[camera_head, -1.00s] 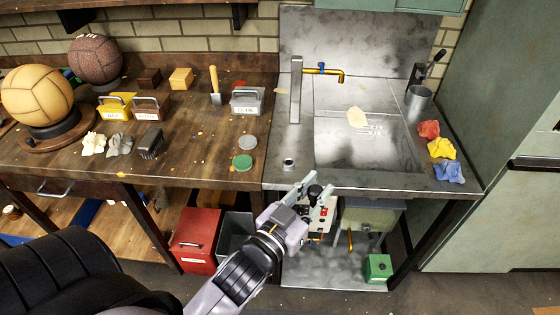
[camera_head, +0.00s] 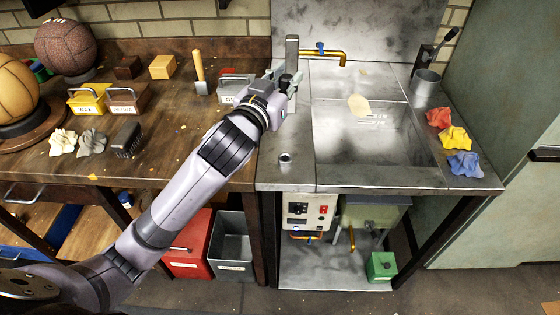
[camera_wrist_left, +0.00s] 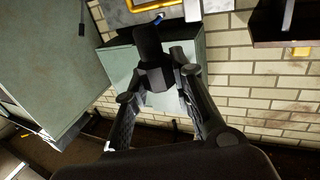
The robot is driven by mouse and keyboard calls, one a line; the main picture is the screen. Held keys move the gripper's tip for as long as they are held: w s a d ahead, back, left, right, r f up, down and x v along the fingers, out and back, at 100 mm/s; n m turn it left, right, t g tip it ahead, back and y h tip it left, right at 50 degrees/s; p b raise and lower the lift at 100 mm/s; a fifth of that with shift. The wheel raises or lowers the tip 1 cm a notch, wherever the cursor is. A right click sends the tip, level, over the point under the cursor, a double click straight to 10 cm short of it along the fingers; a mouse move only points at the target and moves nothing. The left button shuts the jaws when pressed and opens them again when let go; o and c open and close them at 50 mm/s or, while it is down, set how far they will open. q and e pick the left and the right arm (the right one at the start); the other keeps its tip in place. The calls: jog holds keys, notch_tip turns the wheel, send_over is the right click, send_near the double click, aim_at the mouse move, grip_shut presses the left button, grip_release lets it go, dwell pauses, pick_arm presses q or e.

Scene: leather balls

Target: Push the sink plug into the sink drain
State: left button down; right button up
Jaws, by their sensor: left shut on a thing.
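My left gripper (camera_head: 287,86) is shut on a black plug-like piece, the sink plug (camera_wrist_left: 150,48), with a narrow stem and wider collar between its fingers in the left wrist view. In the head view the gripper hovers over the left part of the metal sink top, in front of the tall grey post, and mostly hides the plug. The steel sink basin (camera_head: 350,150) lies to its right. A slotted patch, seemingly the drain (camera_head: 372,120), shows in the basin floor, clear of the plug. My right gripper is not in view.
A cream piece (camera_head: 359,105) lies in the basin. A brass tap (camera_head: 335,55) reaches over it from the back. A small metal cup-like ring (camera_head: 284,158) stands on the front left deck. Coloured cloths (camera_head: 454,139) and a grey cup (camera_head: 426,84) line the right side.

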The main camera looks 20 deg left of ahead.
pick_arm(q)
jog(key=shift+f, duration=0.35)
notch_tip(320, 180, down, 15)
jog(key=shift+r+b, duration=0.15)
jog(key=shift+b, duration=0.95)
notch_tip(320, 180, down, 4)
jog(key=shift+r+b, duration=0.1)
jog(key=shift+b, duration=0.2)
jog(key=shift+s+f, duration=0.15)
jog(key=shift+f, duration=0.05)
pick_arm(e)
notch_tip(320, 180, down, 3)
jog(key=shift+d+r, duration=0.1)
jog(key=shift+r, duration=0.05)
pick_arm(q)
jog(key=c, duration=1.4)
grip_release()
jog(key=shift+o, duration=0.2)
jog(key=shift+f, duration=0.1)
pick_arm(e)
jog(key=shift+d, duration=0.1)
